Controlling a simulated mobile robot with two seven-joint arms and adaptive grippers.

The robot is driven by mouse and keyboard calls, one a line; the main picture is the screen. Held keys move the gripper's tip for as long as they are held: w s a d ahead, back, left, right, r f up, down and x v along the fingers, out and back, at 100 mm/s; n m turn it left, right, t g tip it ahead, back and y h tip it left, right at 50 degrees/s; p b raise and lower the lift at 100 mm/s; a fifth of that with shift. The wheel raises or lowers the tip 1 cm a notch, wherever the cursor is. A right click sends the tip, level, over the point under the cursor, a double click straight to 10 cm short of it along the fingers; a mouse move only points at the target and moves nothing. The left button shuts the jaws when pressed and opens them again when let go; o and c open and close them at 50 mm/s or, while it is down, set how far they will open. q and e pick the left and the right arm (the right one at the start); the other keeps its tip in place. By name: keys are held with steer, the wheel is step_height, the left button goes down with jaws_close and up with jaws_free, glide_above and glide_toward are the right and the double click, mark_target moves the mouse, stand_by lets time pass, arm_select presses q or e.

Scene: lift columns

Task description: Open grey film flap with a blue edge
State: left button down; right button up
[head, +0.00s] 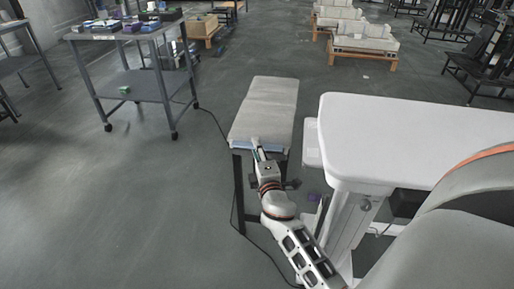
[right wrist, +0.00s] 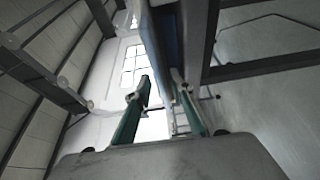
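The grey film flap (head: 267,104) lies flat over a narrow stand in the middle of the head view. Its blue edge (head: 244,147) runs along the near end. My right gripper (head: 256,143) is at the middle of that edge, overlapping it in the head view. In the right wrist view, my right gripper (right wrist: 160,82) has two teal fingers with a gap between them. A blue-grey strip (right wrist: 172,45), seemingly the flap's edge, comes down from above towards the fingertips, nearer the right finger. Contact cannot be told. My left gripper is not in view.
A white table (head: 430,125) stands close at the right of the flap's stand. A grey wheeled cart (head: 150,85) with small boxes on top is at the far left. A cable lies on the floor beside the stand.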

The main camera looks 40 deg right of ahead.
steer(key=shift+w+d, duration=0.2)
steer(key=shift+w, duration=0.2)
jaws_close()
